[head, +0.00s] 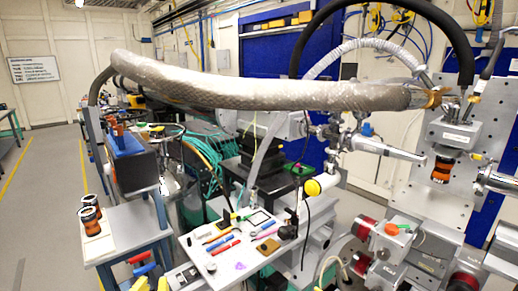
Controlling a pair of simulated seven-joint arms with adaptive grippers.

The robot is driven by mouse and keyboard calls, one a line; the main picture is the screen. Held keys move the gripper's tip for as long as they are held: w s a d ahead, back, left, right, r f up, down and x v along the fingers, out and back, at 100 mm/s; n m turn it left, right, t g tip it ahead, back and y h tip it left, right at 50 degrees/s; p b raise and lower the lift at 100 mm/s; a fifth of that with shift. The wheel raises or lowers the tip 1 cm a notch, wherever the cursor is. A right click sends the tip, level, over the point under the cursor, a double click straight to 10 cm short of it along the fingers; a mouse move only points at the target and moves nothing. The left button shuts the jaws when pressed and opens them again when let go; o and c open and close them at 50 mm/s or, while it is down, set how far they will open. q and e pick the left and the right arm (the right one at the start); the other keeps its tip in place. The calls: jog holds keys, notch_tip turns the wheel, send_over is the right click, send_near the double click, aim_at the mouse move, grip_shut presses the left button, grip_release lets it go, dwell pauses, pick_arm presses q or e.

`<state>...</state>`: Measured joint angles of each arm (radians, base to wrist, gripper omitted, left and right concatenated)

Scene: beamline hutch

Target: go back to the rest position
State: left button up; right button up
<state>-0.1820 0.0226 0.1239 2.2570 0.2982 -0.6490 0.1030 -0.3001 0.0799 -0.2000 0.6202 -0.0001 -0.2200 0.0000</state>
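I cannot make out a clear outline of my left gripper among the clutter in the head view, so its fingers and what may be between them cannot be read. My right gripper does not show. No arm of mine can be picked out with certainty. The task names no object.
A white tabletop (190,240) with small tools stands in the middle. Two jars (90,214) stand on a side table at left. A thick wrapped hose (260,92) crosses above. Beamline hardware (440,235) crowds the right. Floor (45,190) is clear at far left.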

pick_arm(q)
jog(key=s+a+f+m+g+y, duration=0.15)
jog(key=s+f+m+g, duration=0.3)
jog(key=s+f, duration=0.6)
jog(key=s+f+m+g+y, duration=0.25)
jog(key=s+f+g, duration=0.4)
jog(key=s, duration=0.75)
jog(key=s+d+f+g+h, duration=0.1)
jog(key=s+d+f+h, duration=0.15)
jog(key=f, duration=1.25)
jog(key=s+d+f+g+h, duration=0.1)
jog(key=d+f, duration=0.2)
jog(key=f, duration=1.3)
jog(key=s+f+n+g+h, duration=0.1)
jog(key=s+f+n+g, duration=0.1)
jog(key=s+f, duration=1.7)
jog(key=shift+s+f+n+g, duration=0.3)
jog(key=shift+s+f+g, duration=0.15)
jog(key=shift+s, duration=0.25)
jog(key=shift+h, duration=0.25)
